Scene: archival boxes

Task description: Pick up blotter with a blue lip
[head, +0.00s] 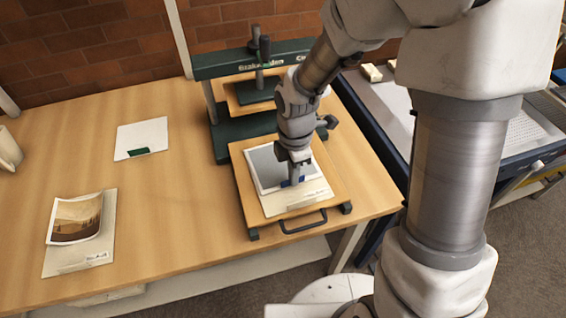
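The blotter with a blue lip lies on a wooden board in front of the green press; I take it to be the pale sheet (306,191) under my gripper. A bit of its blue lip (286,183) shows beside the fingertips. A grey picture with a white border (268,163) lies at the same spot, and how the sheets overlap is partly hidden. My gripper (294,182) points down at the blue lip, touching it or just above it. The fingers are too small and covered to tell whether they are open or shut on the lip.
A white blotter with a green lip (141,136) lies on the table (90,135) at left. A landscape photo (76,218) lies on a cream folder (78,258) at front left. The green press (215,65) stands behind my gripper. A metal-topped table (510,125) is at right.

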